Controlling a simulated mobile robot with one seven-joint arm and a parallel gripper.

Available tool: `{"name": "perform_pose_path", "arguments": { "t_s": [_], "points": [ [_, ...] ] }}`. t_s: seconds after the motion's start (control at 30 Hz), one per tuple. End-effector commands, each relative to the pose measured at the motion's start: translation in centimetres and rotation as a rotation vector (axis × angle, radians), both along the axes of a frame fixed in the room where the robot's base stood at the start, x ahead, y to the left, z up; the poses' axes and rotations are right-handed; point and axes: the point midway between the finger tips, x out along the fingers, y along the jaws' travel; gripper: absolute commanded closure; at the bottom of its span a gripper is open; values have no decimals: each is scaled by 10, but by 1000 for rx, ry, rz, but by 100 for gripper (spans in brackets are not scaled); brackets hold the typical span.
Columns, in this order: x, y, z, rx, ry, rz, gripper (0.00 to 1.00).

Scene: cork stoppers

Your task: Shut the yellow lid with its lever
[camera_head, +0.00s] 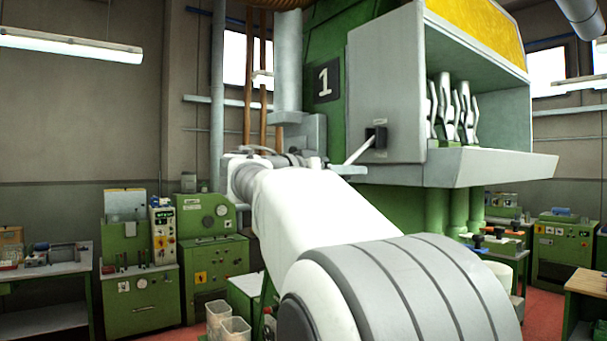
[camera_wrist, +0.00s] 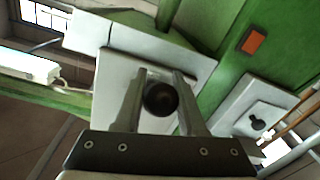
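The yellow lid (camera_head: 484,22) is at the top of the grey machine housing, above an uncovered compartment; it is cut off by the picture's upper edge. The lever (camera_head: 358,150) is a pale rod slanting down and left from a dark slot in the housing's side. In the wrist view a round black knob (camera_wrist: 160,98), seemingly the lever's end, appears between my fingers. My gripper (camera_wrist: 160,76) is open, its fingers on either side of the knob with narrow gaps showing. In the head view my gripper (camera_head: 334,169) is by the lever's lower end, partly hidden by my arm.
Several grey metal parts (camera_head: 455,108) stand in the compartment above a protruding grey ledge (camera_head: 490,164). A green column with a "1" sign (camera_head: 327,80) rises behind my arm. Green machines (camera_head: 140,290) and a table (camera_head: 45,268) stand at left.

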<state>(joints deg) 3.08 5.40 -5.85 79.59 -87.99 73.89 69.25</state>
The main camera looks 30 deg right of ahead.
Motion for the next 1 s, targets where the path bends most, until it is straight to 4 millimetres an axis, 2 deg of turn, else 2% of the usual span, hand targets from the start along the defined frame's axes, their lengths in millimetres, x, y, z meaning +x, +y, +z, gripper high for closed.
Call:
{"name": "perform_pose_path", "arguments": {
  "t_s": [0.03, 0.13, 0.17, 1.0],
  "points": [
    [0, 0, 0, 0, 0, 0, 81],
    [0, 0, 0, 0, 0, 0, 99],
    [0, 0, 0, 0, 0, 0, 100],
    [0, 0, 1, 0, -1, -1, 100]
  ]
}}
